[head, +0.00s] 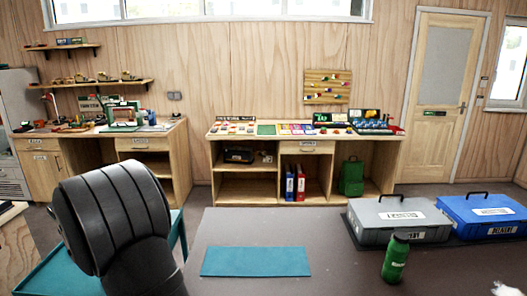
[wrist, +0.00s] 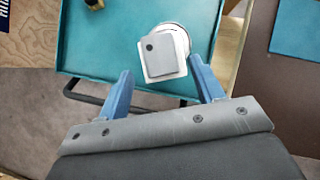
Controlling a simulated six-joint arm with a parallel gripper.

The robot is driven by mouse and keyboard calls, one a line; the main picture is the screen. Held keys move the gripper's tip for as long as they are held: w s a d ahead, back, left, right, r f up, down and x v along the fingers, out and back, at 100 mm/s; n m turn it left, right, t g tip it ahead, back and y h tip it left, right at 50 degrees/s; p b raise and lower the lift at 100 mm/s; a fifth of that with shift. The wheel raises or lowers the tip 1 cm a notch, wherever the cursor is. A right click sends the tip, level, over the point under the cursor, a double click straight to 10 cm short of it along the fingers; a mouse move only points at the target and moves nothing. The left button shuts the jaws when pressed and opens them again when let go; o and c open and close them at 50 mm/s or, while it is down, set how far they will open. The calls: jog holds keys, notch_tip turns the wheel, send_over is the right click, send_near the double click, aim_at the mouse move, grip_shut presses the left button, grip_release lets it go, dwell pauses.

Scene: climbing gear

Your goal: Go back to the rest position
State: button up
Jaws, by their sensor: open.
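My gripper (wrist: 160,66) shows in the wrist view with its two blue fingers spread apart and nothing held between them. Past the fingertips, a small pale block with a grey top and a dark round spot (wrist: 162,54) sits over the teal tray (wrist: 95,40). A white round rim shows behind the block. I cannot tell how far below the fingers it is. In the head view my black arm link fills the lower left, and the gripper itself is out of sight.
The teal tray stands left of the grey-brown table (head: 340,270). On the table are a teal mat (head: 255,262), a green bottle (head: 396,258), a grey case (head: 398,219) and a blue case (head: 485,215). Workbenches line the back wall. The table's middle is clear.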

jog(key=v, duration=0.9)
jog(key=x, duration=1.2)
jog(key=shift+f, duration=0.15)
jog(key=shift+w+a+r, duration=0.1)
jog(key=shift+w+r, duration=0.05)
jog(key=shift+r, duration=0.05)
notch_tip(320, 180, up, 4)
jog(key=shift+f, duration=0.15)
jog(key=w+d+r, duration=0.3)
jog(key=d+r, duration=0.9)
jog(key=w+d+m+h, duration=0.1)
jog(key=w+d+m, duration=0.2)
jog(key=d, duration=1.1)
jog(key=w+d+m+h, duration=0.2)
jog(key=w+d, duration=0.7)
jog(key=d, duration=0.6)
jog(key=w+d+r+m+h, duration=0.1)
jog(key=w+d+m, duration=0.2)
jog(key=w+d, duration=0.4)
jog(key=d, duration=0.8)
jog(key=shift+d+m+h, duration=0.25)
jog(key=shift+m+h, duration=0.15)
